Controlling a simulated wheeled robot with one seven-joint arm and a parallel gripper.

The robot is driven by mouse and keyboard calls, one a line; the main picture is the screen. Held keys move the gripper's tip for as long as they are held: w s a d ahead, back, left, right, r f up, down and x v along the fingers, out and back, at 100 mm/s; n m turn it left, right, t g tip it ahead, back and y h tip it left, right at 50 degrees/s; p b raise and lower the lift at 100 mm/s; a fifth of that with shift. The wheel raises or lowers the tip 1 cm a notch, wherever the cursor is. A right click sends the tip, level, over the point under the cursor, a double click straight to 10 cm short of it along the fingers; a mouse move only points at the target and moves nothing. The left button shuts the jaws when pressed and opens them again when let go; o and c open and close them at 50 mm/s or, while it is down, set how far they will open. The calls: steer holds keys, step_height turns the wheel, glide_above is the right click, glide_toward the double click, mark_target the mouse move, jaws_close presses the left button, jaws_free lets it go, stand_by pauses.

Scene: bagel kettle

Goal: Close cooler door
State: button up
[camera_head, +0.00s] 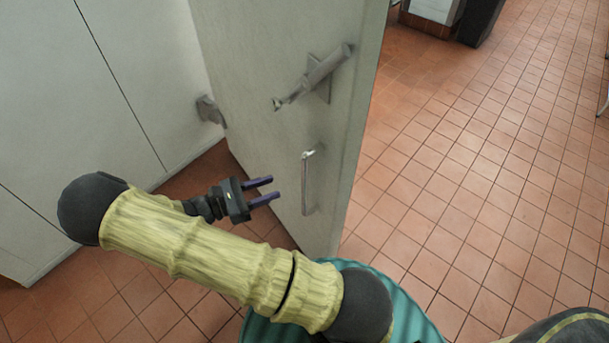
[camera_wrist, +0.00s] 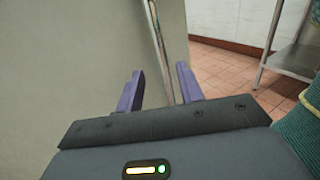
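The cooler door (camera_head: 265,95) is a large pale grey panel standing open, angled out from the white cooler wall (camera_head: 70,100). It has a metal latch lever (camera_head: 318,75) high up and a vertical metal pull handle (camera_head: 307,180) lower down. My gripper (camera_head: 272,190) is open with two purple fingers, a little left of the pull handle in the head view. In the wrist view my gripper (camera_wrist: 160,88) points at the door face (camera_wrist: 70,60), with a vertical metal bar (camera_wrist: 158,45), likely the handle, ahead between the fingers. Contact cannot be told.
Red tiled floor (camera_head: 470,180) is open to the right of the door. A metal latch part (camera_head: 210,110) sits at the wall near the hinge side. A dark-based unit (camera_head: 432,18) stands at the back. The wrist view shows a metal table (camera_wrist: 295,58) at right.

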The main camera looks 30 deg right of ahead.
mark_target(305, 176)
steer(key=d, duration=0.3)
steer(key=s+d, duration=0.1)
steer(key=d, duration=0.6)
steer(key=shift+s+d, duration=0.2)
steer(key=shift+d, duration=0.15)
jaws_close()
